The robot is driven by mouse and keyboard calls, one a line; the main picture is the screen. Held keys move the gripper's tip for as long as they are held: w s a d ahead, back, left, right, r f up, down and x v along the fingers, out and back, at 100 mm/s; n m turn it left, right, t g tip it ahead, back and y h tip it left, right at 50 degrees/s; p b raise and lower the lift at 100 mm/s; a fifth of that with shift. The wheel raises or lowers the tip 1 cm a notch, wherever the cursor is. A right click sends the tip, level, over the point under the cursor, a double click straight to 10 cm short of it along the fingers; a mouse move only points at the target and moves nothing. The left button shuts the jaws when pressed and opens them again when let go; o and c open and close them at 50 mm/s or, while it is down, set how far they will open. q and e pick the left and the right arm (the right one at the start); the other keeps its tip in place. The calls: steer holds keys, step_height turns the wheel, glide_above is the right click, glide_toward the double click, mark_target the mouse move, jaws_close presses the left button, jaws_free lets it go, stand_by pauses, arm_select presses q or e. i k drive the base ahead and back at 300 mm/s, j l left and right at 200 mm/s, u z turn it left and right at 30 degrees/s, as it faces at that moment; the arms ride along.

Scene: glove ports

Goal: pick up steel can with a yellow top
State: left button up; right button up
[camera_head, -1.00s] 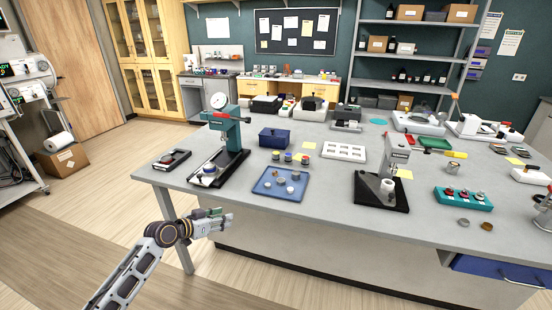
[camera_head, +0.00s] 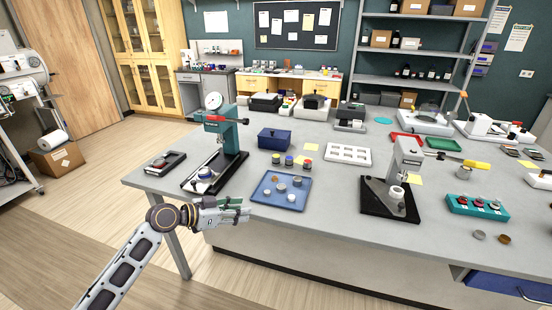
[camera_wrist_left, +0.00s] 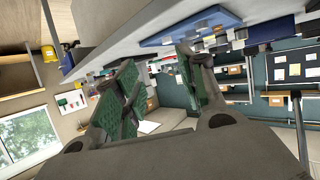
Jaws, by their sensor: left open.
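Three small steel cans stand in a row on the bench, behind the blue tray. The can with a yellow top (camera_head: 276,158) appears to be the left one; the tops are small in the picture. Beside it are a can with a blue top (camera_head: 289,161) and a can with a red top (camera_head: 307,164). My left gripper (camera_head: 242,209) is at the bench's front edge, left of the blue tray and well short of the cans. In the left wrist view, my left gripper (camera_wrist_left: 160,88) has its two green-padded fingers apart with nothing between them. My right gripper is not seen.
The blue tray (camera_head: 262,201) with small round parts lies between my left gripper and the cans. A teal press (camera_head: 229,138) stands to the left, a dark blue box (camera_head: 274,133) behind the cans, a white rack (camera_head: 348,146) and a grey press (camera_head: 407,165) to the right.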

mark_target(276, 158)
steer(key=i, duration=1.15)
